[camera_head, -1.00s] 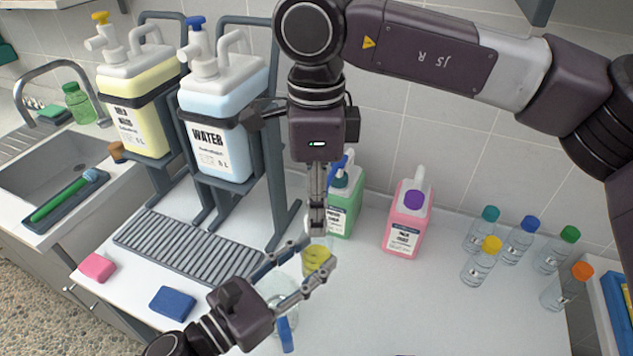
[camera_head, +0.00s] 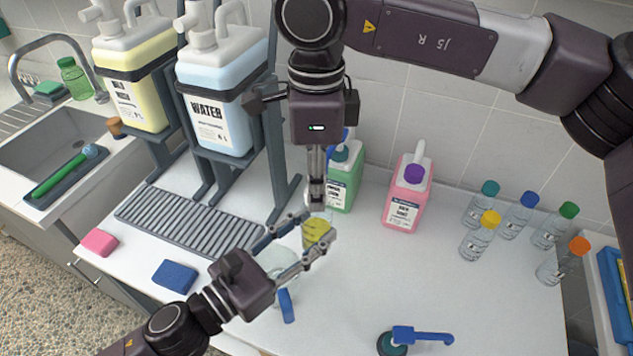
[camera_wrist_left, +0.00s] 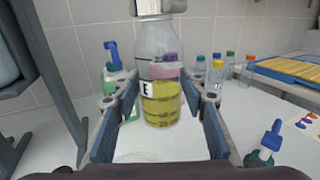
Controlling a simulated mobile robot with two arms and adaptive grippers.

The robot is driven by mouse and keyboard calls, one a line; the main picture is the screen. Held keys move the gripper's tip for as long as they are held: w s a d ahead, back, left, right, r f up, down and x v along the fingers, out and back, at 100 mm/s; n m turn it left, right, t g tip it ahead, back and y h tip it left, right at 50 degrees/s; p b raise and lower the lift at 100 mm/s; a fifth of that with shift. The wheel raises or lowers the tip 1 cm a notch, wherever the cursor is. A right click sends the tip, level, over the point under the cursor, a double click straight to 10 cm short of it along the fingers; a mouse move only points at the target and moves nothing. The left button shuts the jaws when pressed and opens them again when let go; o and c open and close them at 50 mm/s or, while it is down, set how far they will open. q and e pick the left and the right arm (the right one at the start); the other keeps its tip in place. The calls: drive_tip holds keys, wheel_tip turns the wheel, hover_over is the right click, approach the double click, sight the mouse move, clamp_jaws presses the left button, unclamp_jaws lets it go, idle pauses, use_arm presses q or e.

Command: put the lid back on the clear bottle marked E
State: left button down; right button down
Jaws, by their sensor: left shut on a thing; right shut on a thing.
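The clear bottle marked E (camera_wrist_left: 160,75) holds yellow liquid and stands upright between the fingers of my left gripper (camera_wrist_left: 160,108). In the head view, the bottle (camera_head: 317,234) is partly covered by both grippers. My left gripper (camera_head: 318,226) comes in from the lower left and is shut on the bottle's body. My right gripper (camera_head: 316,200) points straight down over the bottle's neck, its fingers shut. Its fingertips also show at the top of the left wrist view (camera_wrist_left: 156,8). The lid is hidden at these fingertips; I cannot tell whether it is seated.
A clear jug with a blue handle (camera_head: 287,306) sits beneath my left gripper. Green (camera_head: 343,185) and pink (camera_head: 404,200) pump bottles stand behind. Several capped bottles (camera_head: 478,238) stand at right. The counter's middle right is clear.

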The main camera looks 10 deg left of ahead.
drive_tip(key=c, duration=1.5)
unclamp_jaws()
wheel_tip(320, 180, up, 12)
